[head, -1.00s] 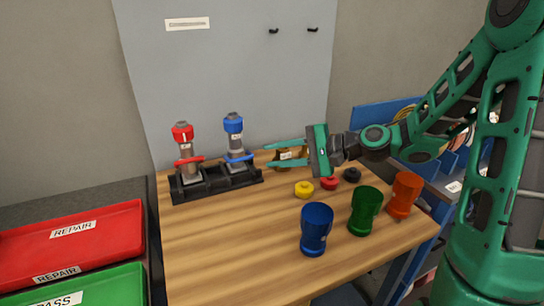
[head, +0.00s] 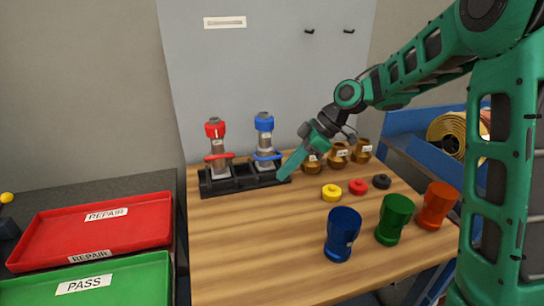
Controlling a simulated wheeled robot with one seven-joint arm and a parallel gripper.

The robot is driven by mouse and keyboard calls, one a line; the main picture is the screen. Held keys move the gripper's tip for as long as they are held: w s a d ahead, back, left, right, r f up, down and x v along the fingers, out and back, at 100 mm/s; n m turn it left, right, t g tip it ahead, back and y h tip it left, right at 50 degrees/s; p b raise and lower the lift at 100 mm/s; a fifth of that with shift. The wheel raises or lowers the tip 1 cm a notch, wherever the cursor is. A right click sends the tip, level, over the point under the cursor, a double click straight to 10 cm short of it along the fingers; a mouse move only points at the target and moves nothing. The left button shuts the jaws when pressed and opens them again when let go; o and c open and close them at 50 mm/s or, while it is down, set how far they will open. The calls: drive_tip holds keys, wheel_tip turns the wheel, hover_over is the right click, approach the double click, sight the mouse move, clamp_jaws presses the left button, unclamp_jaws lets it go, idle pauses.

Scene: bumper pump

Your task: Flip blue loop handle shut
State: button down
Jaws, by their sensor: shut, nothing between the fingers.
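The blue-topped pump (head: 264,125) stands upright in the black rack on the table. Its blue loop handle (head: 267,156) sits around the lower body, with its right end toward my gripper. My gripper (head: 282,177) is shut and empty, pointing down and left. Its tips are just right of the blue pump's base, beside the rack's right end. I cannot tell whether the fingers touch the handle or the rack.
A red-topped pump (head: 215,132) with a red loop handle (head: 219,156) stands left in the black rack (head: 237,183). Brown cups (head: 338,154) are right of my gripper. Yellow, red and black caps and blue, green and orange cups stand nearer. The wooden table's front left is clear.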

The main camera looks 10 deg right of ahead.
wheel_tip(320, 180, up, 12)
drive_tip(key=a+n+h, duration=0.1)
drive_tip(key=n+h, duration=0.3)
drive_tip(key=n, duration=0.7)
drive_tip(key=a+f+n+h, duration=0.1)
drive_tip(key=a+n+h, duration=0.15)
drive_tip(key=n, duration=0.85)
wheel_tip(320, 180, down, 9)
drive_tip(key=shift+w+r+h, duration=0.25)
drive_tip(key=shift+w, duration=0.55)
drive_tip(key=shift+w+r+h, duration=0.2)
drive_tip(key=shift+w, duration=0.6)
drive_tip(key=shift+w+r+g, duration=0.1)
drive_tip(key=shift+g, duration=0.3)
